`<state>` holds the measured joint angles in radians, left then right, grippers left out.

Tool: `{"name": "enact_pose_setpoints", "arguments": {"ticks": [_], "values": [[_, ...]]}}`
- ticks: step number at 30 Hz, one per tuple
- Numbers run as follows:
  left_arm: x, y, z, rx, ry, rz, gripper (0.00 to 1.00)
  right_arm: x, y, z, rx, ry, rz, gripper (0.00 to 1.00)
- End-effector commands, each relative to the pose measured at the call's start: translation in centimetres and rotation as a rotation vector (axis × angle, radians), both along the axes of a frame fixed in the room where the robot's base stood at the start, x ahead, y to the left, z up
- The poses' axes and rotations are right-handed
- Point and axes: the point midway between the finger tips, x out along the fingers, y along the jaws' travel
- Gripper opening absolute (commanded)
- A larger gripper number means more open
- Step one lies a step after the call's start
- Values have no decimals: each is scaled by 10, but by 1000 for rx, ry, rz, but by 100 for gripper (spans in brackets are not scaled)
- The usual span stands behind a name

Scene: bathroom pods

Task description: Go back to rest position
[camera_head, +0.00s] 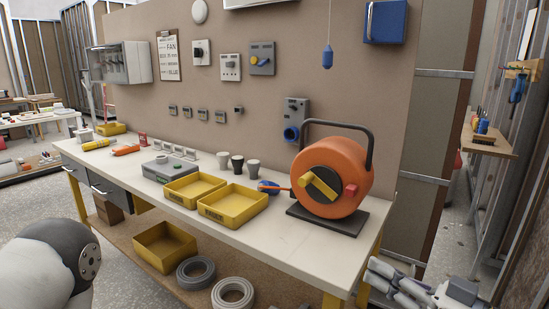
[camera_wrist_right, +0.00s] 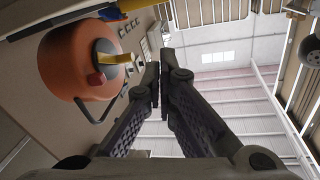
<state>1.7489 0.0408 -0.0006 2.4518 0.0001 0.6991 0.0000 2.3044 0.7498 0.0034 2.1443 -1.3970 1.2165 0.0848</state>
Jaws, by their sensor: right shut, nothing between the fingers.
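My right gripper (camera_head: 400,283) is at the lower right of the head view, beside the right end of the workbench (camera_head: 290,238) and apart from it. In the right wrist view its dark fingers (camera_wrist_right: 160,88) meet at the tips, with nothing held. My left arm shows as a white rounded link (camera_head: 48,262) at the lower left of the head view. My left gripper is out of the picture.
An orange cable reel (camera_head: 332,160) with a dark handle stands at the bench's right end; it also shows in the wrist view (camera_wrist_right: 68,62). Yellow trays (camera_head: 235,204) sit on the bench. Cable coils (camera_head: 232,292) lie on the lower shelf. Open floor (camera_head: 437,235) lies to the right.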

Motion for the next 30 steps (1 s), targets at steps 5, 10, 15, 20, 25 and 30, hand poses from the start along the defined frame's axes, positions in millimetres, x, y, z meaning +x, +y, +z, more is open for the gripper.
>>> {"name": "enact_pose_setpoints", "arguments": {"ticks": [5,10,15,20,25,30], "values": [[2,-1,-1,-1,-5,-2,40,-40,13,-139,-185,515,-129,0],[1,0,0,-1,-3,-1,40,-155,-1,-252,-448,1031,-256,0],[1,0,0,-1,-3,-1,40,-273,-30,-291,-696,1395,-357,0],[1,0,0,-1,-4,-1,40,-321,-45,-292,-804,1530,-410,0],[1,0,0,-1,-4,-1,40,-325,-46,-292,-812,1540,-415,0],[1,0,0,-1,-4,-1,40,-325,-46,-292,-812,1540,-415,0]]}}
